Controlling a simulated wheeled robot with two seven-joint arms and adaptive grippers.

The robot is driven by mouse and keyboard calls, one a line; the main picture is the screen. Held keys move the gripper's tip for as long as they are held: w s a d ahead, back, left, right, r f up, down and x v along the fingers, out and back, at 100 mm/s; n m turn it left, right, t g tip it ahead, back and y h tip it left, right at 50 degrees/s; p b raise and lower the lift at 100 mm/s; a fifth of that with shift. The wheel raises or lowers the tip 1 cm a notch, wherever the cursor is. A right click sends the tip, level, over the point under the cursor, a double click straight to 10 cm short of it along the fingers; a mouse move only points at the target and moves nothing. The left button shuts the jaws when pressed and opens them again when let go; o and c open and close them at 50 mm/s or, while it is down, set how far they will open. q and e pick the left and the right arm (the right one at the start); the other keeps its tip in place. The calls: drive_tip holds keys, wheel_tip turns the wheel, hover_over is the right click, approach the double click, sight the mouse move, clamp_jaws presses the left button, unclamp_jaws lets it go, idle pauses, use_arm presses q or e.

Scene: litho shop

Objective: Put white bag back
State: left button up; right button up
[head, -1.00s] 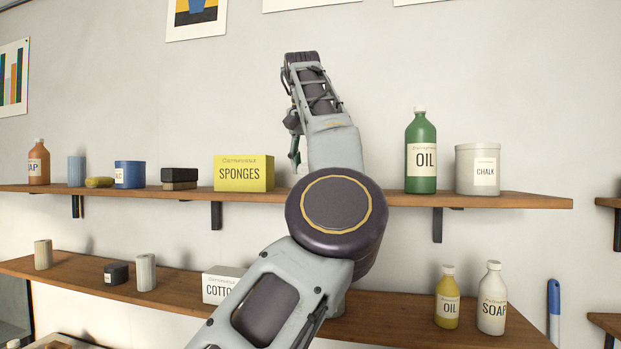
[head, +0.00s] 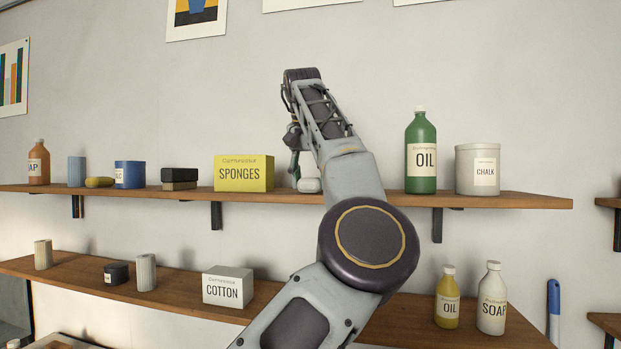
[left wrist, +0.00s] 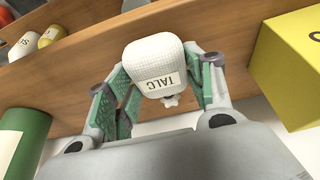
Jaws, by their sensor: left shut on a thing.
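The white bag (left wrist: 157,62), with a TALC label, sits between the green finger pads of my left gripper (left wrist: 158,85) in the left wrist view. The gripper is shut on it. In the head view, a small part of the white bag (head: 309,185) shows just right of the yellow sponges box, at the level of the upper shelf (head: 400,198). I cannot tell whether it touches the board. My left gripper (head: 295,165) is mostly hidden behind my own arm. My right gripper is not in view.
The yellow sponges box (head: 244,173) is close on the left, and the green oil bottle (head: 421,150) and chalk tin (head: 478,168) stand to the right. A cotton box (head: 228,287) and two bottles stand on the lower shelf (head: 180,299).

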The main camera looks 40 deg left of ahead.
use_arm(q)
drive_tip(key=shift+f, duration=0.1)
drive_tip(key=o, duration=1)
drive_tip(key=shift+r, duration=0.25)
drive_tip(key=shift+v, duration=5.9)
drive_tip(key=shift+s, duration=0.15)
drive_tip(key=shift+f, duration=0.1)
